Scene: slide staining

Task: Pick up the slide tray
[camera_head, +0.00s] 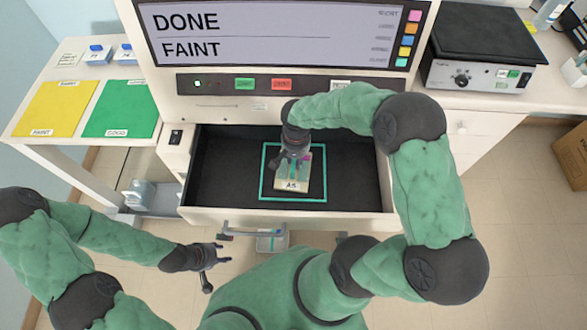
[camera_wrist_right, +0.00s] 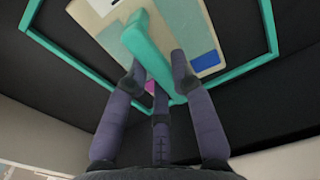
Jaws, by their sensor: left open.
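The slide tray (camera_head: 291,184) is a pale tray with a label that seems to read A5. It lies in the open drawer, inside a teal square outline (camera_head: 325,170). My right gripper (camera_head: 290,160) is over the tray and hides its upper part. In the right wrist view the tray (camera_wrist_right: 205,38) has a teal bar-like handle (camera_wrist_right: 150,50). The fingers of my right gripper (camera_wrist_right: 158,78) are on either side of this handle; I cannot tell whether they press on it. My left gripper (camera_head: 215,262) is open and empty, in front of the drawer at the left.
The dark drawer (camera_head: 225,185) has raised walls and a front handle (camera_head: 270,229). A screen (camera_head: 270,35) above reads DONE and FAINT. Yellow (camera_head: 55,108) and green (camera_head: 120,108) mats lie on the left table. A black-topped device (camera_head: 475,45) stands on the right counter.

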